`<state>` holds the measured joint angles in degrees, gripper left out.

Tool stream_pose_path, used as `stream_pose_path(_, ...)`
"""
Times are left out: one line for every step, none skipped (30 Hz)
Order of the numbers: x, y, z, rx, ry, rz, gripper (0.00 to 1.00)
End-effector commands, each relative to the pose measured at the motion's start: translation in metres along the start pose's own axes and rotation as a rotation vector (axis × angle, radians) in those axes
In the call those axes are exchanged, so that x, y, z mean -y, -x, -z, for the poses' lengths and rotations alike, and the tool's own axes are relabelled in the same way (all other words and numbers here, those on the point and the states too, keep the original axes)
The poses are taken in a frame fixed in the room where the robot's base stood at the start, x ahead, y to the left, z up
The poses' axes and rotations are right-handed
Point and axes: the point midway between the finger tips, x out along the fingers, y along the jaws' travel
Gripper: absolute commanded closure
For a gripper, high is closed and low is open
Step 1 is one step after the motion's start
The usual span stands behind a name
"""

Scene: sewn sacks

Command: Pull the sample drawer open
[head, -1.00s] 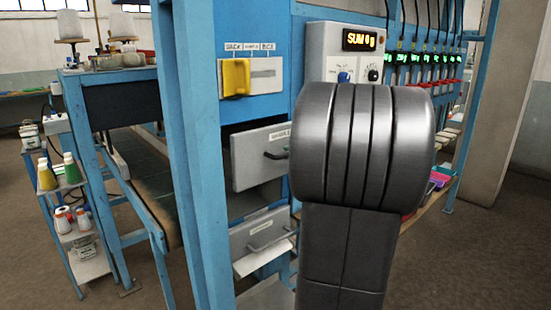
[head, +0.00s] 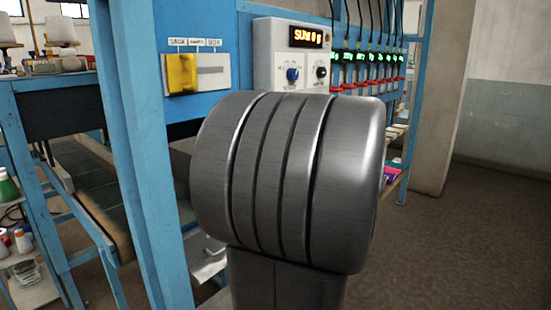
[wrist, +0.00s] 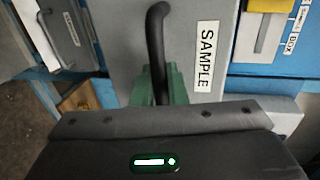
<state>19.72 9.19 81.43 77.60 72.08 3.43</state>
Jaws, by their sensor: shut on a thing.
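The sample drawer's grey front (wrist: 182,75) fills the middle of the wrist view, with a white SAMPLE label (wrist: 205,55). Its black bar handle (wrist: 157,38) runs down the picture to my gripper (wrist: 159,86). The green fingertips are shut on the lower part of this handle. My grey gripper body hides the rest of the drawer front. In the head view my arm's large round joint covers the drawer and handle. How far the drawer stands out is hard to tell.
A yellow switch (head: 182,75) and a control box with a lit display (head: 291,50) sit above the drawer. A lower drawer (wrist: 68,40) shows in the wrist view. A blue upright post (head: 150,160) stands close on the left. Open floor (head: 430,260) lies at right.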

Motion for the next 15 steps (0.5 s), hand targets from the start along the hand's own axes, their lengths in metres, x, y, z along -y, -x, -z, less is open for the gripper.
stream_pose_path(-0.0006,-0.0003,-0.0001,0.001,-0.001,-0.001,0.84)
stream_pose_path(-0.0006,-0.0003,-0.0001,0.001,-0.001,-0.001,0.78)
stream_pose_path(-0.0005,-0.0004,-0.0001,0.001,-0.001,-0.001,0.71)
stream_pose_path(-0.0004,-0.0004,-0.0001,0.001,-0.001,0.0,0.71)
stream_pose_path(-0.0004,-0.0004,-0.0001,0.001,-0.001,0.0,0.71)
stream_pose_path(-0.0003,-0.0004,-0.0001,0.001,0.0,0.0,0.71)
stream_pose_path(-0.0003,-0.0004,0.0,0.001,0.0,0.0,0.71)
stream_pose_path(-0.0002,-0.0004,0.0,0.001,0.0,0.0,0.71)
stream_pose_path(-0.0002,-0.0004,0.0,0.0,0.0,0.0,0.71)
stream_pose_path(-0.0001,-0.0003,0.0,0.0,0.0,0.0,0.71)
stream_pose_path(-0.0001,-0.0001,0.0,0.0,0.0,0.0,0.71)
stream_pose_path(-0.0001,0.0007,0.0001,0.0,0.0,0.0,0.71)
stream_pose_path(-0.0001,0.0018,0.0002,-0.001,0.0,0.0,0.71)
stream_pose_path(-0.0002,0.0035,0.0004,-0.001,0.0,0.0,0.71)
stream_pose_path(-0.0003,0.0065,0.0006,-0.001,0.0,0.001,0.71)
